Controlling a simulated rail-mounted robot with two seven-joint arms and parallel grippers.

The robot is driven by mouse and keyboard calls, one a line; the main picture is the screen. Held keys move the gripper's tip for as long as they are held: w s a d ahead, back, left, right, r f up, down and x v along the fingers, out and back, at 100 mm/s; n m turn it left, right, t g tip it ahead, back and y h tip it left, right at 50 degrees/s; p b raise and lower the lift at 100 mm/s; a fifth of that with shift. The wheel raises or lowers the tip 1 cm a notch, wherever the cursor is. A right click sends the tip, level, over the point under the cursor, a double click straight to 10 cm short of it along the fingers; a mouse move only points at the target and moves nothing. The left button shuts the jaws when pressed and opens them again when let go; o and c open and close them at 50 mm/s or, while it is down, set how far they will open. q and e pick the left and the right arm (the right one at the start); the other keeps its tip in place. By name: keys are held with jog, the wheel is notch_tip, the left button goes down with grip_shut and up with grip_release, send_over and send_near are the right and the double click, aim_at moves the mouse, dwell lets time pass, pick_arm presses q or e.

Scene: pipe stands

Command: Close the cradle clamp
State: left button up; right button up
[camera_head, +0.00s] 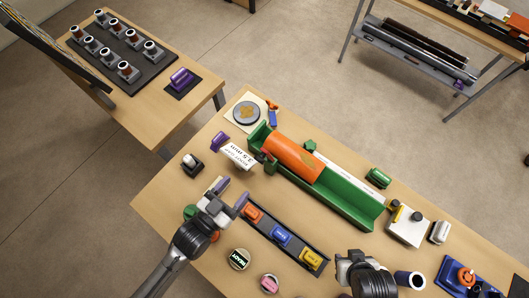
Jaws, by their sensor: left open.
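A long green cradle (350,203) lies diagonally across the middle of the table with an orange pipe (292,158) in its left half. A small dark clamp part (265,159) seems to sit at the cradle's left end beside the pipe; it is too small to tell how far it is open. My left gripper (230,193) is open and empty, below and left of the cradle, apart from it. My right gripper (351,264) is at the bottom, right of the black tray; its fingers are not clear.
A black tray (268,234) with orange, blue and yellow blocks lies in front of the cradle. A white label card (238,156) is near the cradle's left end. A white box (407,226) stands to the right. A side table (150,112) holds several cups.

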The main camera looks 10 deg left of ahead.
aim_at(264, 155)
pick_arm(q)
jog(key=p+x, duration=0.1)
jog(key=x, duration=1.1)
jog(key=shift+p, duration=0.3)
jog(key=shift+w+d, duration=0.3)
jog(key=shift+w, duration=0.25)
jog(key=shift+c, duration=0.2)
grip_shut()
